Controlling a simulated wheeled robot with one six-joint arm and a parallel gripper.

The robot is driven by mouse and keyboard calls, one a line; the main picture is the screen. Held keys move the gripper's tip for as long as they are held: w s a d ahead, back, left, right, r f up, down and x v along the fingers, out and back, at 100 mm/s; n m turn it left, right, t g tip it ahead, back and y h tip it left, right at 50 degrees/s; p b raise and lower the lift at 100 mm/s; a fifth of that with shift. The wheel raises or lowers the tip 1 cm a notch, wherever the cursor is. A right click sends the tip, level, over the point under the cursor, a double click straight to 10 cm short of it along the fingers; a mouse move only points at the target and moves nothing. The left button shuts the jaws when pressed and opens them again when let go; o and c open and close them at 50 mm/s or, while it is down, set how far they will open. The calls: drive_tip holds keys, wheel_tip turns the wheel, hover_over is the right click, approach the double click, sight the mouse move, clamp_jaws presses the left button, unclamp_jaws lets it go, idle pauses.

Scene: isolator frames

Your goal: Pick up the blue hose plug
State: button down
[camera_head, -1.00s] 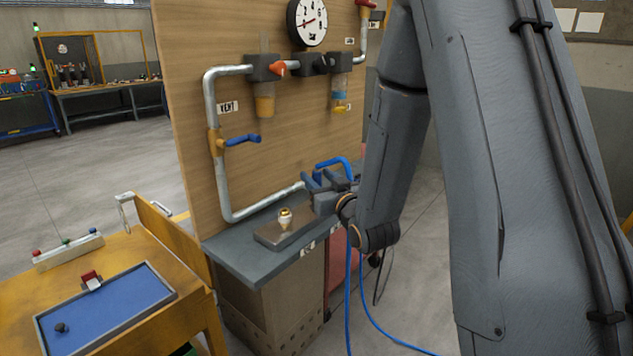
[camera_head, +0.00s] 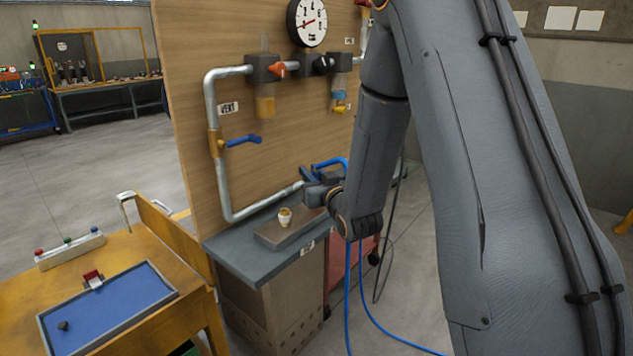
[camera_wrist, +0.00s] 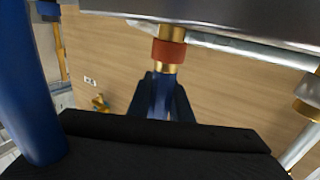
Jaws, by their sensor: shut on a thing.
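My gripper (camera_head: 312,180) is at the right end of the bench in front of the wooden panel, shut on the blue hose plug. In the wrist view the plug's blue body (camera_wrist: 162,92) shows between my dark fingers, in line with a brass piece and an orange-red collar (camera_wrist: 168,52). I cannot tell whether the plug is joined to that brass piece. The blue hose (camera_head: 348,290) loops over behind my gripper and hangs to the floor. In the head view my gripper and wrist mostly hide the plug.
A grey block (camera_head: 268,236) with a small white and yellow fitting (camera_head: 285,217) stands on the bench (camera_head: 240,262). Metal pipe (camera_head: 212,110), a blue-handled valve (camera_head: 240,141) and a gauge (camera_head: 306,22) are on the panel. A yellow cart (camera_head: 190,290) with a blue tray stands at left.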

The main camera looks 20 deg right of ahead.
wheel_tip(320, 180, up, 10)
drive_tip(key=shift+b, duration=0.3)
idle(0.5)
drive_tip(key=shift+r, duration=0.1)
drive_tip(key=shift+r+p, duration=1.1)
drive_tip(key=shift+r, duration=0.55)
